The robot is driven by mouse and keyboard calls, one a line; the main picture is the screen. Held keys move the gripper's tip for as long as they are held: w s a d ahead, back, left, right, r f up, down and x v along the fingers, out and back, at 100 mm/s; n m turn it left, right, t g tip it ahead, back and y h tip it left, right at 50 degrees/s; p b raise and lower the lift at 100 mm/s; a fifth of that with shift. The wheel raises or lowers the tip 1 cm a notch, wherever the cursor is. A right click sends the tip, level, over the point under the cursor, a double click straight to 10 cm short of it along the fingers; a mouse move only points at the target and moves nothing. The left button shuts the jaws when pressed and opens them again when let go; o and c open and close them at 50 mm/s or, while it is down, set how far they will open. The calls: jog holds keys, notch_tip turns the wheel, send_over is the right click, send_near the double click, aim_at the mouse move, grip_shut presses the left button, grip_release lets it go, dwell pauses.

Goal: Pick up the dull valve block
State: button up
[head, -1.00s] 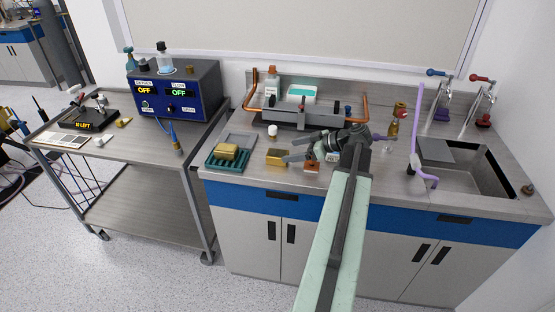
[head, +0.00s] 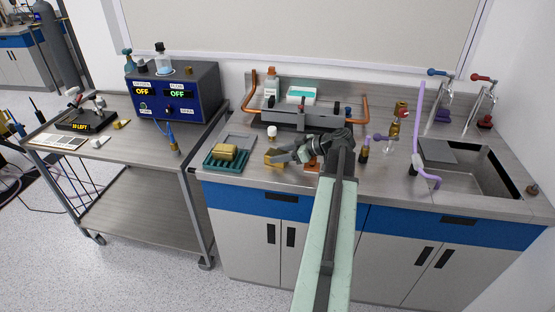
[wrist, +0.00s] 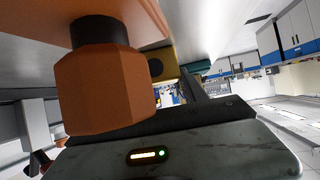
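A dull yellow-brass block (head: 274,159), which looks like the valve block, sits on the counter near its front edge, right of the green rack. My gripper (head: 284,157) has its fingertips at the block's right side and partly covers it. In the wrist view a yellow block with a dark round hole (wrist: 160,66) shows beyond the gripper body, beside a dark finger (wrist: 188,84). The fingertips are mostly hidden there, so I cannot tell whether they are spread or touch the block.
An orange part with a faceted knob (wrist: 105,92) fills the wrist view's left, very close to my gripper; it stands under my wrist in the head view (head: 312,164). A green rack (head: 222,163) with a yellow bar stands left.

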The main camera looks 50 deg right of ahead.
grip_shut()
notch_tip(320, 180, up, 10)
jog(key=p, duration=1)
